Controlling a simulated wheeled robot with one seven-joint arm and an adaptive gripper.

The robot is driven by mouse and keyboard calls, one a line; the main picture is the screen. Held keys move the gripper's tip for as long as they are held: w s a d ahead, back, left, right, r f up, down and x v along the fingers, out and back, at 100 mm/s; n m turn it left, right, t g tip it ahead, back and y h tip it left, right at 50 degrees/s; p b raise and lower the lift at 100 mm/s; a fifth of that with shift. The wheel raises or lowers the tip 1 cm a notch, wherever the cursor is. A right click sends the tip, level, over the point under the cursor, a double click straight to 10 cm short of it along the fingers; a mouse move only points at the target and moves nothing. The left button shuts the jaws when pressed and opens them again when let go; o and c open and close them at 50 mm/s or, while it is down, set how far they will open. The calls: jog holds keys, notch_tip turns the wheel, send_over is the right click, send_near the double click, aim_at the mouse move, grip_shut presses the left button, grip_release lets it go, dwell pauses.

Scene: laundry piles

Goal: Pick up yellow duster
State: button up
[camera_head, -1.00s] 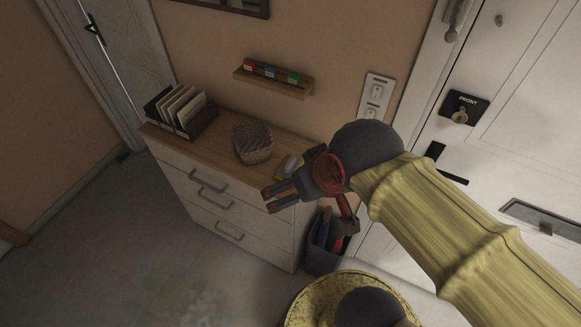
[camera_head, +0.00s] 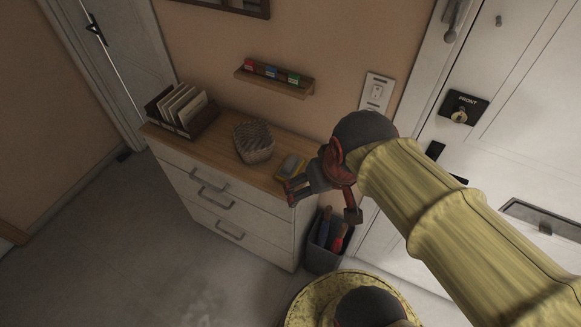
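A small yellow item (camera_head: 280,176), which looks like the yellow duster, lies at the right end of the wooden dresser top. A grey object (camera_head: 291,165) sits on or against it; I cannot tell which. My gripper (camera_head: 290,192) is just in front of the yellow item, at the dresser's front right edge. My gripper and wrist hide part of the dresser's right end. I cannot tell whether the fingers touch the dresser edge.
A woven basket (camera_head: 253,142) stands left of the yellow item. A file holder (camera_head: 182,112) stands at the dresser's left end. A wall shelf (camera_head: 273,79) hangs above the dresser (camera_head: 218,203). A grey bin (camera_head: 322,256) stands beside it, near the white door (camera_head: 525,130). The floor at left is clear.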

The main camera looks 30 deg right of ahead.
jog(key=d+f+m+g+y, duration=0.1)
jog(key=f, duration=0.2)
jog(key=d+f+m+g, duration=0.1)
jog(key=f+m, duration=0.1)
jog(key=f, duration=0.2)
jog(key=d+f+m+g+y, duration=0.1)
jog(key=f+m, duration=0.1)
jog(key=f, duration=0.1)
jog(key=shift+w+d+f+y, duration=0.15)
jog(key=shift+w+d+y, duration=0.15)
jog(key=shift+w, duration=0.1)
jog(key=shift+c, duration=0.8)
jog(key=m+t+y+p, duration=0.1)
jog(key=m+t+y, duration=0.7)
jog(key=m, duration=1.4)
send_near(291, 161)
jog(key=a+f+t+h, duration=0.1)
jog(key=a+t+h, duration=0.1)
jog(key=a, duration=0.1)
jog(key=shift+w+d+f, duration=0.1)
jog(key=shift+w, duration=0.5)
jog(key=b+x, duration=0.1)
jog(key=x, duration=0.6)
jog(key=shift+a+f+b, duration=0.1)
jog(key=shift+a+b, duration=0.15)
jog(key=shift+b, duration=0.05)
jog(key=shift+c, duration=0.7)
jog(key=c, duration=1.1)
